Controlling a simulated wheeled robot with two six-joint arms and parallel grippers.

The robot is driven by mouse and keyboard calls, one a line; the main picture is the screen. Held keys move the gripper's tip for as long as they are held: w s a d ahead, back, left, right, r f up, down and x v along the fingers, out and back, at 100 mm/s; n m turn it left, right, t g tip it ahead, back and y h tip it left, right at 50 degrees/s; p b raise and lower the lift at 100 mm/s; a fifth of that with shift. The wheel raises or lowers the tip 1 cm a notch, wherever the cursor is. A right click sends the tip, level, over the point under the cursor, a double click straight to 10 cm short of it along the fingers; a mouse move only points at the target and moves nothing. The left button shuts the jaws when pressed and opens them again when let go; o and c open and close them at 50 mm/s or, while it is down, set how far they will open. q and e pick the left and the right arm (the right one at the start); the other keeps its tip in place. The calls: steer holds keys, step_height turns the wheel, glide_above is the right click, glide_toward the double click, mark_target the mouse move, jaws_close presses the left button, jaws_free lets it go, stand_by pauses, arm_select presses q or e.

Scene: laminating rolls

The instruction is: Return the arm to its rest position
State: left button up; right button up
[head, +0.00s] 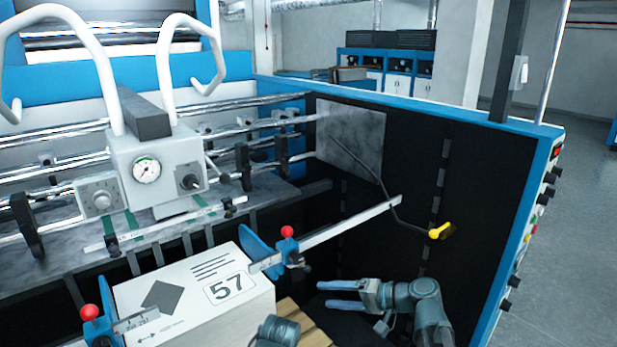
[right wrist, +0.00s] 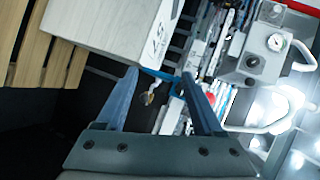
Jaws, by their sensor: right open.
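My right gripper (head: 324,295) is low in the head view, to the right of the white box marked 57 (head: 200,290), with its blue fingers pointing left. In the right wrist view, its two fingers (right wrist: 159,76) stand apart with nothing held between them. The box (right wrist: 108,25) shows beyond the fingertips there, apart from them. A grey rounded arm part of mine (head: 277,331) shows at the bottom edge of the head view. My left gripper is not in view.
The press's blue-edged side wall (head: 530,190) stands right of my right arm. A rod with a yellow knob (head: 438,231) and a metal bar with a red knob (head: 287,232) are above the gripper.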

steer(key=s+a+f+n+g+h, duration=0.45)
steer(key=s+a+f+h, duration=0.2)
steer(key=s+f, duration=0.4)
steer(key=s+d+f+n+g+h, duration=0.1)
steer(key=s+d+f+n+h, duration=0.1)
steer(key=s+d+f+h, duration=0.2)
steer(key=s+h, duration=0.2)
steer(key=h, duration=0.2)
steer(key=shift+s+f+n+g, duration=0.2)
steer(key=shift+s+n+g, duration=0.05)
steer(key=shift+n+g, duration=0.1)
